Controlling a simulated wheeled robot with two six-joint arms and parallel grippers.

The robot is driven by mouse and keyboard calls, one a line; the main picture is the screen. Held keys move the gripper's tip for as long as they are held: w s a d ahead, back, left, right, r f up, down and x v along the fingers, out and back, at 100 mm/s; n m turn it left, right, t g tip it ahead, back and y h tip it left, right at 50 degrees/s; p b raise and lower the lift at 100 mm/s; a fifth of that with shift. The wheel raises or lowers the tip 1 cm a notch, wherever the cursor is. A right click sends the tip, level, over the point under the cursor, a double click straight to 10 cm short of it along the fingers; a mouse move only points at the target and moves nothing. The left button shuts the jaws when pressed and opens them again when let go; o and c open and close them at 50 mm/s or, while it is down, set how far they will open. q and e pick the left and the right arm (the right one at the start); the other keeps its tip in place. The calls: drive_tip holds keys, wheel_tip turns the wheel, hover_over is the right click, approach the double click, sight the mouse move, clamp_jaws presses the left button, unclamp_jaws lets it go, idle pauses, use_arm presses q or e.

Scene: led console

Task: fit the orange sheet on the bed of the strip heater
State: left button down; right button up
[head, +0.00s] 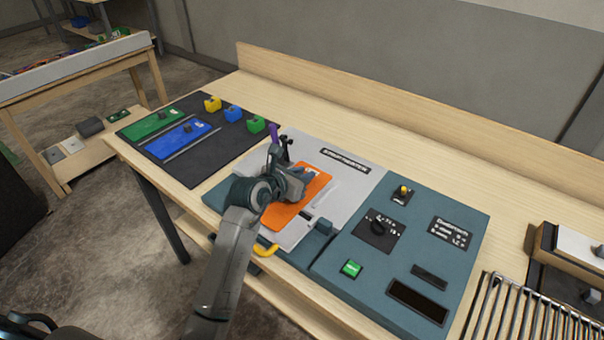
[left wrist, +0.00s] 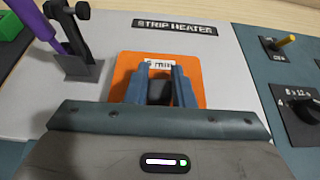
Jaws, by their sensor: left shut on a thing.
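My right gripper is not in view.
A clamp with a purple handle (head: 274,133) stands upright beside the sheet. The teal control panel (head: 455,268) is to the right. A dark mat (head: 160,167) at left holds green (head: 150,125) and blue (head: 170,143) sheets. A wire rack (head: 530,312) is at far right.

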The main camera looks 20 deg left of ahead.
use_arm(q)
drive_tip(key=shift+f, duration=0.35)
idle(0.6)
drive_tip(key=shift+f+b, duration=0.6)
drive_tip(key=shift+f, duration=0.15)
idle(0.5)
drive_tip(key=c, duration=1.2)
unclamp_jaws()
drive_tip(key=shift+o, duration=0.2)
drive_tip(key=b+v, duration=0.2)
drive_tip(key=v, duration=0.8)
drive_tip(key=shift+b, duration=0.35)
drive_tip(key=shift+s+a+r, duration=0.15)
drive_tip(key=shift+s+r, duration=0.1)
drive_tip(key=shift+s, duration=0.1)
